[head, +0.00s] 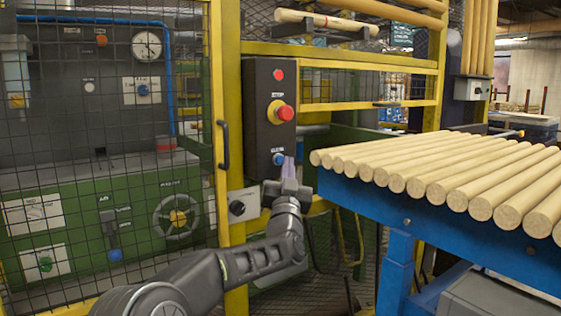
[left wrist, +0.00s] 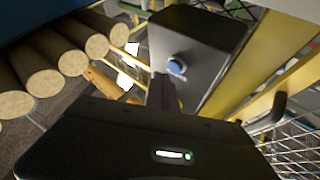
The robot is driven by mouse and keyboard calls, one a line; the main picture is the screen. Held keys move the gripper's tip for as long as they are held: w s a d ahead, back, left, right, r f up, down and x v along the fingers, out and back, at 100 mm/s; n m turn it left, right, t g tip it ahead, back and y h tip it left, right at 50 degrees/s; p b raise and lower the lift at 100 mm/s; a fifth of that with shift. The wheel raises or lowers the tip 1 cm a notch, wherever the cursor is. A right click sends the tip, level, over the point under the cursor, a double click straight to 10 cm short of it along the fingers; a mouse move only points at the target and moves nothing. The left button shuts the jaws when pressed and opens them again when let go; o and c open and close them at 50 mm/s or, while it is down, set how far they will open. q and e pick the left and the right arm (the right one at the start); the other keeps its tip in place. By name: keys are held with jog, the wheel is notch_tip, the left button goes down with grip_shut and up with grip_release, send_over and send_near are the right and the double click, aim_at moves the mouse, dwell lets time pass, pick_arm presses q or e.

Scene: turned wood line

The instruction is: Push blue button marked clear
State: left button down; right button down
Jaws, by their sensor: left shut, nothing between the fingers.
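The blue button (head: 279,158) marked clear sits low on a black control box (head: 262,120) fixed to a yellow post. My left gripper (head: 289,166) is shut and empty, its fingertips close to the button in the head view. Whether they touch it I cannot tell. In the left wrist view the blue button (left wrist: 175,66) shows on the box face, just beyond the shut fingers (left wrist: 166,88). My right gripper is in neither view.
A red stop button (head: 285,113) and a small red light (head: 279,74) are above. A blue table (head: 345,190) of wooden dowels (head: 440,165) stands to the right. Mesh fencing with a door handle (head: 223,145) is left. A grey box with a black knob (head: 238,207) sits below.

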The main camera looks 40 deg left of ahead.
pick_arm(q)
jog(key=shift+a, duration=0.15)
jog(key=shift+w+a, duration=0.1)
jog(key=shift+a, duration=0.2)
jog(key=shift+w+a, duration=0.1)
jog(key=shift+a, duration=0.25)
dwell(0.6)
jog(key=shift+d, duration=0.1)
jog(key=shift+s+d+b, duration=0.2)
jog(key=shift+d+b, duration=0.45)
jog(key=shift+d, duration=0.15)
